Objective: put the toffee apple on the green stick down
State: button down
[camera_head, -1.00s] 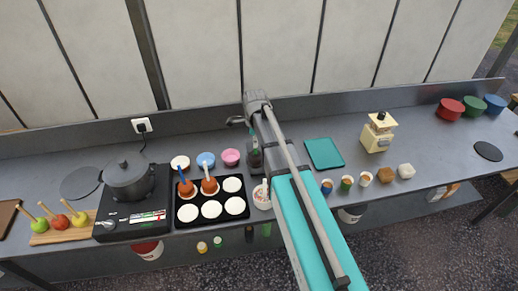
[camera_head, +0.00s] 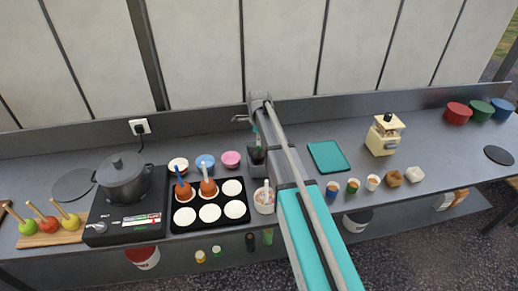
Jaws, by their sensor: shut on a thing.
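My gripper (camera_head: 257,157) is beside the pink bowl, to the right of the black tray's back corner. It is shut on a green stick (camera_head: 256,137), of which a short piece shows above the dark fingers. The apple on this stick is hidden behind my gripper and arm. The black tray (camera_head: 226,222) has two rows of round white discs. Toffee apples stand on the back left disc, with a blue stick (camera_head: 180,175), and the back middle disc, with a pale stick (camera_head: 205,171). The back right disc (camera_head: 232,187) and the front discs are bare.
A pot (camera_head: 124,178) stands on a hob left of the tray. A white tub (camera_head: 264,203) stands close to the tray's right side. A teal mat (camera_head: 328,156) and several small cups (camera_head: 353,186) are right of my arm.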

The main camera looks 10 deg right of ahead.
dwell(0.3)
jog(key=shift+w+d+f+b, duration=0.15)
jog(key=shift+w+f+b, duration=0.35)
jog(key=shift+f+b, duration=0.2)
jog(key=shift+s+f+b, duration=0.1)
jog(key=shift+f+b, duration=1.2)
jog(key=shift+f, duration=0.15)
jog(key=c, duration=0.7)
grip_release()
jog(key=shift+o, duration=0.2)
notch_tip(320, 180, up, 12)
jog(key=p, duration=1.2)
jog(key=shift+r, duration=0.2)
jog(key=shift+s, duration=0.15)
